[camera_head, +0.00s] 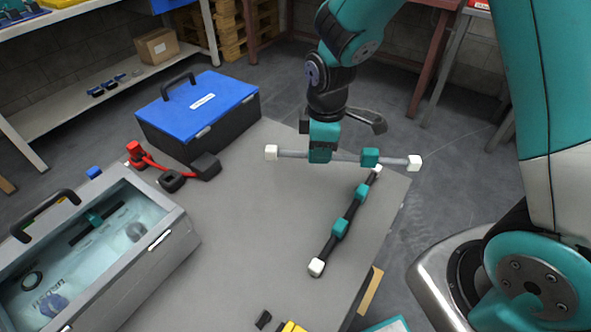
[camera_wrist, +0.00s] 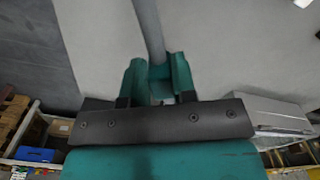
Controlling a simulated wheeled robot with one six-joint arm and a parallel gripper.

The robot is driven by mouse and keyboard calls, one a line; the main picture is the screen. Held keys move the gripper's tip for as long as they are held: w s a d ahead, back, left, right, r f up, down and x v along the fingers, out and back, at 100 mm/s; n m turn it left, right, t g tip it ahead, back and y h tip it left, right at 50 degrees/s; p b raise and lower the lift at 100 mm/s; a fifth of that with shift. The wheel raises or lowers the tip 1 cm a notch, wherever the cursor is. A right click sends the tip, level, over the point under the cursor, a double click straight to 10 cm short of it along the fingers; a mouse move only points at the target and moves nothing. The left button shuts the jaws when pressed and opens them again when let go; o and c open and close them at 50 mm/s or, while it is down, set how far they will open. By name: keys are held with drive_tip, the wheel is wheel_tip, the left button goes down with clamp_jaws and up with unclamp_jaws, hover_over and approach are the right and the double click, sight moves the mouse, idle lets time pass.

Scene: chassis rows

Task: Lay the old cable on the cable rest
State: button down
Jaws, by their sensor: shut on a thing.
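My gripper (camera_head: 321,152) is shut on a grey cable (camera_head: 293,154) with white end blocks and a teal grip block (camera_head: 370,158) to the right of my jaws. I take it as the old cable. It lies nearly level across the head view, over the table's far right part; its height is hard to judge. In the wrist view, the grey cable (camera_wrist: 147,25) runs up from between my teal fingers (camera_wrist: 158,82). A black cable (camera_head: 351,208) with white ends and two teal blocks lies on the table below. I cannot make out a distinct cable rest.
The grey table (camera_head: 240,215) has free room in its middle. A glass-topped case (camera_head: 95,250) stands at left, a blue-lidded toolbox (camera_head: 205,105) at the back. A red-and-black tool (camera_head: 165,168) lies between them. A small yellow object (camera_head: 292,327) shows at the front edge.

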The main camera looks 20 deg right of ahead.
drive_tip(key=s+a+n+b, duration=0.2)
drive_tip(key=a+n, duration=0.4)
drive_tip(key=n, duration=0.5)
drive_tip(key=n+b, duration=0.1)
drive_tip(key=b, duration=0.7)
hover_over(298, 208)
wheel_tip(298, 208, down, 8)
drive_tip(key=shift+f, duration=0.1)
drive_tip(key=shift+p, duration=0.7)
drive_tip(key=shift+w, duration=0.1)
drive_tip(key=shift+f+b, duration=0.65)
drive_tip(key=shift+f, duration=0.3)
drive_tip(key=shift+c, duration=0.2)
unclamp_jaws()
drive_tip(key=shift+r+p, duration=0.15)
drive_tip(key=shift+p, duration=0.25)
